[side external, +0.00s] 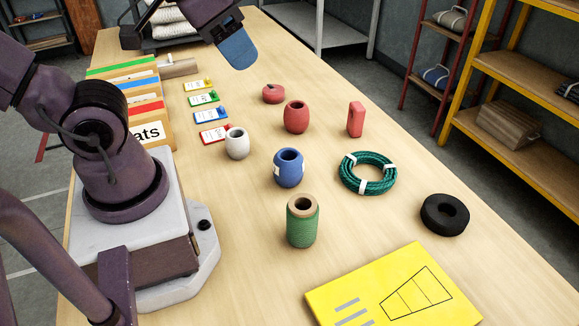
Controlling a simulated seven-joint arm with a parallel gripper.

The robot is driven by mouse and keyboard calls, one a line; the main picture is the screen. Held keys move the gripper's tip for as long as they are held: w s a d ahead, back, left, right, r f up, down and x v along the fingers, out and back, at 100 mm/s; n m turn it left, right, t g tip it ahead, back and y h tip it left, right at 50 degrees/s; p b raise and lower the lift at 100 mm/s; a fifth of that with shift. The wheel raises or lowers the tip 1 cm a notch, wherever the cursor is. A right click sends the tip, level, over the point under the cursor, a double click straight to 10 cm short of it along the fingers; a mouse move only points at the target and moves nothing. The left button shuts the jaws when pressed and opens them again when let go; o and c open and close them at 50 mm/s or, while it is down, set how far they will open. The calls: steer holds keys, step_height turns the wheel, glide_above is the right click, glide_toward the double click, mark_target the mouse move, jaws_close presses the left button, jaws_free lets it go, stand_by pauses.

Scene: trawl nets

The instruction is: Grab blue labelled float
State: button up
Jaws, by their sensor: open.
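The blue float (288,168) stands upright near the middle of the table, a rounded barrel with a dark hole in its top. A small white patch, apparently its label, shows on its left side. My gripper (236,48) is open at the top of the side view, above the far part of the table. A blue fingertip shows; the rest is partly cut off by the frame edge. It is well apart from the blue float and holds nothing visible.
A white float (237,142), red float (296,116) and green twine spool (302,221) stand around the blue one. A green rope coil (345,174) lies to its right. A black ring (433,219), yellow board (390,290) and file box (158,131) also occupy the table (240,250).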

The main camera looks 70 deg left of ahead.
steer(key=o, duration=1.1)
